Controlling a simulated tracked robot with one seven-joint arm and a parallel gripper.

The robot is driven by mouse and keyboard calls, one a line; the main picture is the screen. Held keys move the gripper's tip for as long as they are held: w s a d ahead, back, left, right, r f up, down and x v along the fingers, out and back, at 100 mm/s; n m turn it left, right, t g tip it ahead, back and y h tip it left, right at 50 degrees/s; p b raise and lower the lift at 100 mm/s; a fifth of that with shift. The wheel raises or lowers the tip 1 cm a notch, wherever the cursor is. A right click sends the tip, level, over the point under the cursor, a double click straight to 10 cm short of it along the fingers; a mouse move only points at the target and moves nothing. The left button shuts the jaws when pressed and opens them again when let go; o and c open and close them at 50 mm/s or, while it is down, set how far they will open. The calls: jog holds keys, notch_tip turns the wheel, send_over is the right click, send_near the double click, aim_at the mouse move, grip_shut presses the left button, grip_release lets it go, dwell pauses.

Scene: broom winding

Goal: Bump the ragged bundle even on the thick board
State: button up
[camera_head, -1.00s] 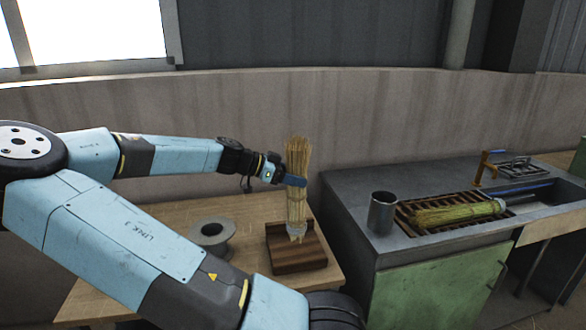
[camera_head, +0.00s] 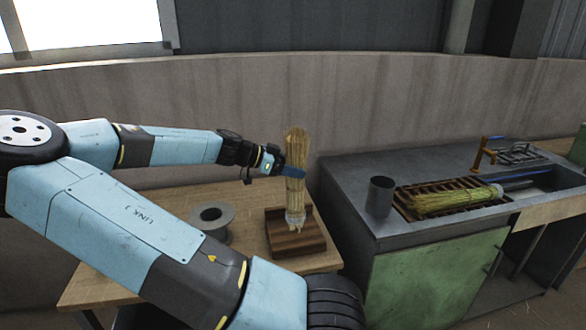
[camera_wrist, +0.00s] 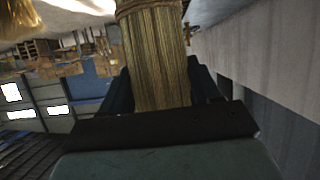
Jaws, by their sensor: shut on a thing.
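The straw bundle (camera_head: 295,150) stands upright in the head view, with uneven straw ends at its bottom and a pale band near its lower part. My gripper (camera_head: 290,172) is shut around its middle from the left. The bundle's lower end is at the thick dark wooden board (camera_head: 290,243) on the table; I cannot tell whether it touches. In the wrist view the straw bundle (camera_wrist: 157,55) fills the space between the dark fingers of my gripper (camera_wrist: 160,95), with a tie band near the top of the picture.
A grey metal spool (camera_head: 212,219) stands on the wooden table (camera_head: 160,215) left of the board. To the right is a metal sink counter (camera_head: 345,180) with a grey cup (camera_head: 381,196) and a finished broom (camera_head: 440,203) on a slatted rack. A bare wall runs behind.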

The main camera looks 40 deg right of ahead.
aim_at(293, 181)
jog(key=shift+f, duration=2.45)
jog(key=shift+r, duration=0.1)
jog(key=shift+r, duration=2.45)
jog(key=shift+f, duration=2.6)
